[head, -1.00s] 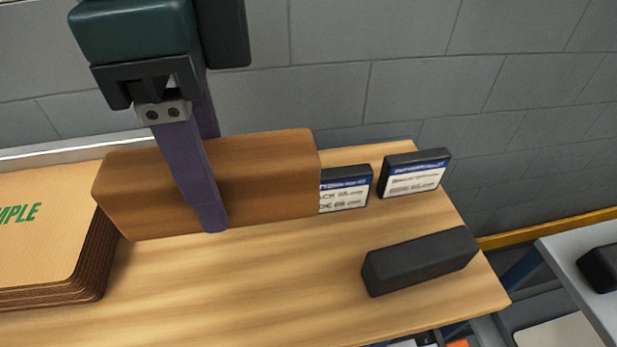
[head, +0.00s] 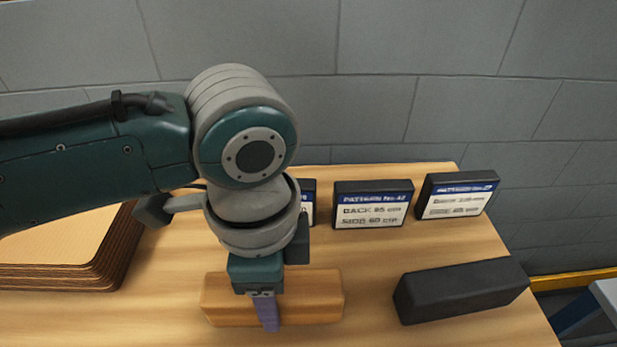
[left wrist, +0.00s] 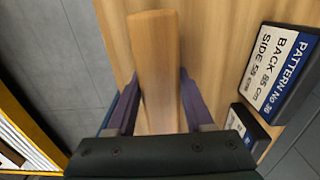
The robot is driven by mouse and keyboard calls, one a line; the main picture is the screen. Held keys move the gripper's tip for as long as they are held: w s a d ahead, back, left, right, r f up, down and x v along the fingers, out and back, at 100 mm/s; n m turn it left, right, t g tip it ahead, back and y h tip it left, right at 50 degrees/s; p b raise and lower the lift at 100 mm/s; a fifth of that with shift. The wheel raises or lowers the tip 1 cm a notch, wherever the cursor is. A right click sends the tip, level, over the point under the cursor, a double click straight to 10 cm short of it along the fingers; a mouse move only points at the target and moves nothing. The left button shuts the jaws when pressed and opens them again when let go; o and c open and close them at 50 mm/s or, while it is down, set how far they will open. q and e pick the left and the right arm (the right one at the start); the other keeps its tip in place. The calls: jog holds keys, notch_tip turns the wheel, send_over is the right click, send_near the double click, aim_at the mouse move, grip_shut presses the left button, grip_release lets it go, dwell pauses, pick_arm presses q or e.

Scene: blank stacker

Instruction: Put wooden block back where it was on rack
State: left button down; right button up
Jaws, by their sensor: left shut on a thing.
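The wooden block (head: 315,297) is a long brown bar lying crosswise near the front of the light wooden rack top (head: 368,252). My left gripper (head: 268,312) points down and is shut on the block, with a purple finger across its front face. In the left wrist view the block (left wrist: 155,60) sits between the two purple fingers of my left gripper (left wrist: 158,102). I cannot tell whether the block touches the rack top or is just above it. My right gripper is not in view.
A black bar (head: 462,288) lies to the right of the block. Pattern signs (head: 372,204) and (head: 458,195) stand along the back edge, one more partly hidden by my arm. A cardboard stack (head: 60,277) is at left. A grey block wall stands behind.

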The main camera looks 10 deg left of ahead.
pick_arm(q)
jog(key=shift+f, duration=0.35)
